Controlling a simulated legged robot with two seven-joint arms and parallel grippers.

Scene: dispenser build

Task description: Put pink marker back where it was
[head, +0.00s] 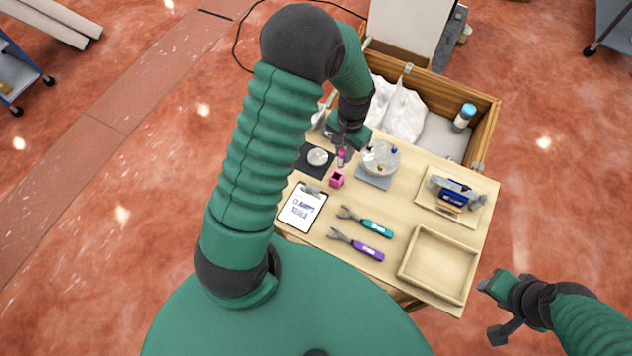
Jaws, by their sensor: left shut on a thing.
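My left gripper (343,148) is at the far part of the wooden table, shut on the pink marker (341,158). The marker hangs roughly upright below the fingers, and its upper part is hidden by them. My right gripper (495,307) is off the table's right side, above the floor.
A round clear dish (380,157) stands right of the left gripper, and a dark pad (315,170) lies left. A clipboard (302,207), teal tool (366,222), purple tool (357,244) and empty wooden tray (438,264) lie nearer. A wooden crate (487,128) stands behind.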

